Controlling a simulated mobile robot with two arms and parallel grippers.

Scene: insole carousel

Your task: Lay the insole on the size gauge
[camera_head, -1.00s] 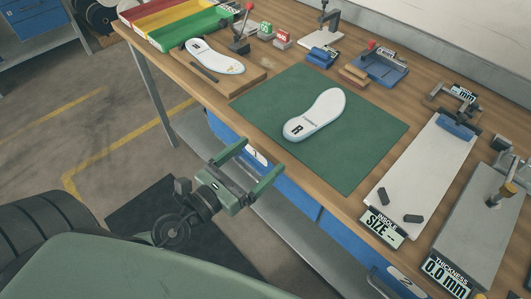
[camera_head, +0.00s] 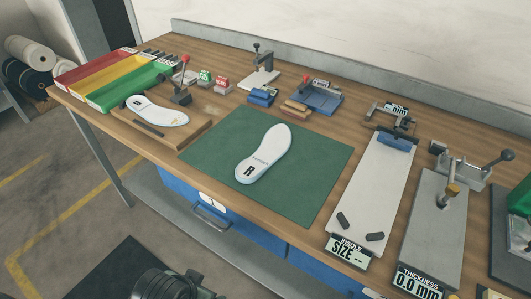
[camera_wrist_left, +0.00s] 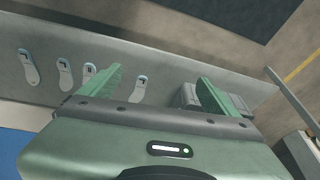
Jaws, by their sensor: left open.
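A white insole (camera_head: 264,153) marked R lies flat on the green mat (camera_head: 315,165) in the middle of the bench, touched by no gripper. The size gauge (camera_head: 374,185) is a long pale plate to its right, with a blue block (camera_head: 397,140) at the far end and two dark pegs near its front. Its display (camera_head: 347,252) reads INSOLE SIZE --. My left gripper (camera_wrist_left: 160,82) is open and empty in the left wrist view. In the head view only part of my left arm shows at the bottom edge, low beside the bench. My right gripper is not in view.
A second insole (camera_head: 157,110) lies on a wooden board at the left, near red, yellow and green trays (camera_head: 125,80). The thickness gauge (camera_head: 436,225) reads 0.0 mm. In the wrist view, several labelled insoles lie on a grey shelf (camera_wrist_left: 150,55).

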